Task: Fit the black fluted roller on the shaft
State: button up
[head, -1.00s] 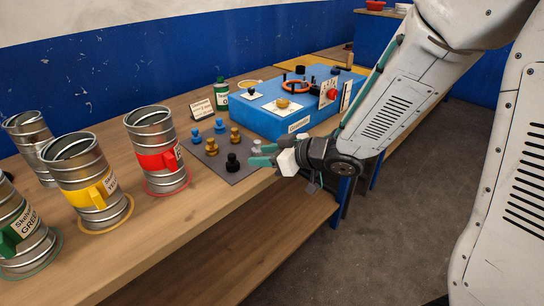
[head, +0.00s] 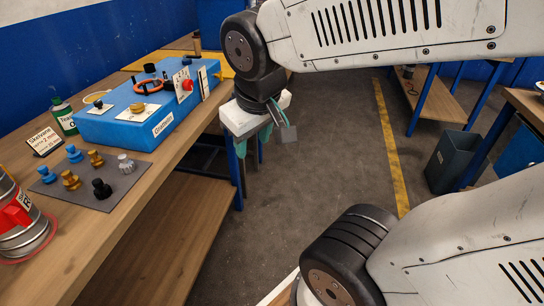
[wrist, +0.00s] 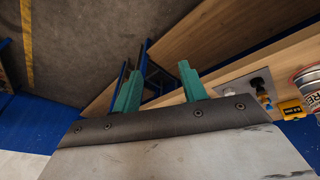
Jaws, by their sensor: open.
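A black fluted roller (head: 101,188) stands on the front edge of a grey mat (head: 120,195) on the bench, beside a light grey roller (head: 126,164), gold rollers (head: 96,158) and several blue ones (head: 74,154). I cannot tell which shaft is the task's. My gripper (head: 263,145) is open and empty, hanging beyond the bench's front edge, right of the box and apart from the rollers. Its teal fingers (wrist: 158,85) are spread in the wrist view.
A duct can with a red label (head: 20,220) stands at the left. A green bottle (head: 63,117) and a small sign (head: 44,141) are left of the box. Grey floor lies open on the right, with a dark bin (head: 455,160) and other benches.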

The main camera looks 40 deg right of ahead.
jog(key=s+a+r+g+y, duration=0.1)
jog(key=s+a+g, duration=0.1)
jog(key=s, duration=0.5)
jog(key=shift+s, duration=0.35)
jog(key=shift+o, duration=0.6)
